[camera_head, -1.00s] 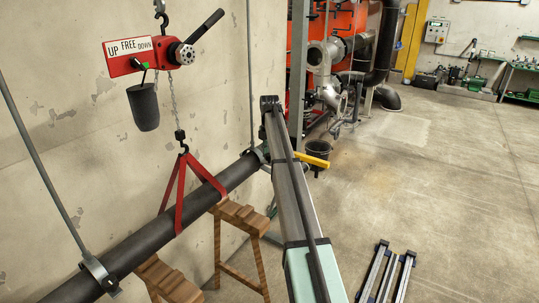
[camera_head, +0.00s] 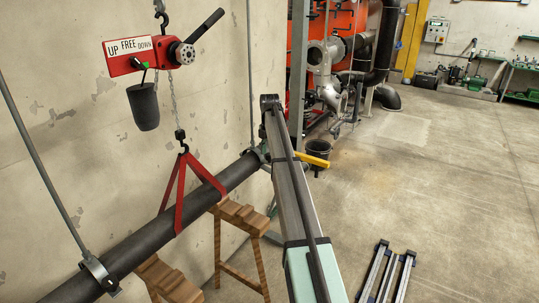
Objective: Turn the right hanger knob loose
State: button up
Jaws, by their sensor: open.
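The dark pipe (camera_head: 145,245) runs diagonally along the wall. The right hanger has a thin rod (camera_head: 250,75) and a grey clamp (camera_head: 256,154) around the pipe's far end. My arm covers the clamp's right side, and I cannot make out its knob. A small greenish part shows beside the clamp; I cannot tell what it is. The left hanger clamp (camera_head: 98,274) holds the pipe's near end. A red sling (camera_head: 180,195) from the chain hoist (camera_head: 150,54) loops around the pipe. My gripper cannot be made out; my arm hides the area beside the right clamp.
Wooden trestles stand under the pipe, at the middle (camera_head: 240,215) and near end (camera_head: 165,280). A yellow bar (camera_head: 312,160) shows right of my arm, near a dark bucket (camera_head: 319,152). A rail-like frame (camera_head: 388,270) lies on the floor. The floor at right is open.

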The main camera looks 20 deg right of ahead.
aim_at(269, 154)
notch_tip(269, 154, up, 12)
jog(key=shift+f, duration=0.2)
jog(key=shift+f, duration=0.1)
dwell(0.5)
